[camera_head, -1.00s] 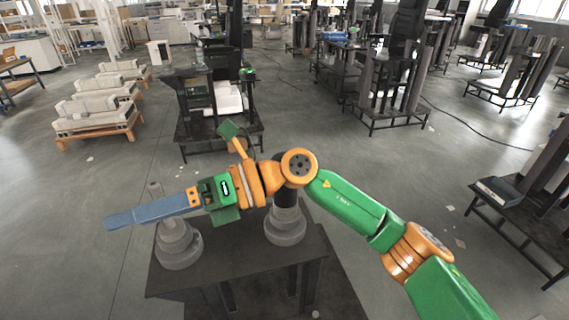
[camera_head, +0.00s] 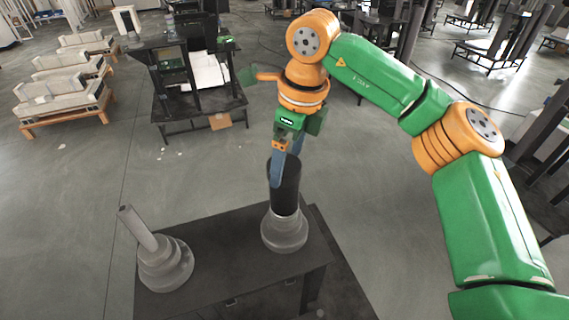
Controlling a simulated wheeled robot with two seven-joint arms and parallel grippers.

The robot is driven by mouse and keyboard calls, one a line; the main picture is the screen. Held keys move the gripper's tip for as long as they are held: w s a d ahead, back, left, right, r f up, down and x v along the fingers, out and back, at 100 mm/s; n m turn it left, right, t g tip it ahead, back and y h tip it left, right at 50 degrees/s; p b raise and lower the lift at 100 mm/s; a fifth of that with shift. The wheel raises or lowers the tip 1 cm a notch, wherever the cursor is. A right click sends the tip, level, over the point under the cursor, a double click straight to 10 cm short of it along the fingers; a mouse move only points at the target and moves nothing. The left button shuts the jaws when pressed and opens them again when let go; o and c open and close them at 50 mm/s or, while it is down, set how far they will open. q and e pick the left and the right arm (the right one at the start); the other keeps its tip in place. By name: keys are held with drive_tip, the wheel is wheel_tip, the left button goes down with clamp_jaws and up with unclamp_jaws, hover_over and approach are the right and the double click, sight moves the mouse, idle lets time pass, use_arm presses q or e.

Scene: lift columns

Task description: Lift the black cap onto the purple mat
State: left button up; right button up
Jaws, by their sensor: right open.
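The black cap (camera_head: 288,190), a dark upright cylinder, stands on a round stepped grey base (camera_head: 285,232) on the dark table. My right gripper (camera_head: 277,182) points down at the cap with its jaws open. One blue finger overlaps the cap's left front side; the other shows only partly, near the cap's top rim. I cannot tell whether the fingers touch the cap. I see no purple mat in this view. My left gripper is out of view.
A second grey stepped base (camera_head: 165,266) with a tilted thin rod stands on the table's left. The dark table (camera_head: 222,240) is bare between the bases. A dark rack with white boxes (camera_head: 205,73) and pallets of pale parts (camera_head: 62,92) stand behind on open grey floor.

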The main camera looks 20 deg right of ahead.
drive_tip(key=shift+w+f, duration=0.4)
drive_tip(key=shift+f, duration=0.3)
drive_tip(key=shift+w+f, duration=0.1)
drive_tip(key=shift+w, duration=0.2)
drive_tip(key=shift+w+a, duration=0.1)
drive_tip(key=shift+c, duration=1.1)
drive_tip(key=shift+s+a, duration=0.1)
drive_tip(key=shift+s, duration=0.2)
drive_tip(key=c, duration=1.1)
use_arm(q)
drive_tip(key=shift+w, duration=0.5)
use_arm(e)
drive_tip(key=shift+w, duration=0.1)
drive_tip(key=shift+c, duration=0.2)
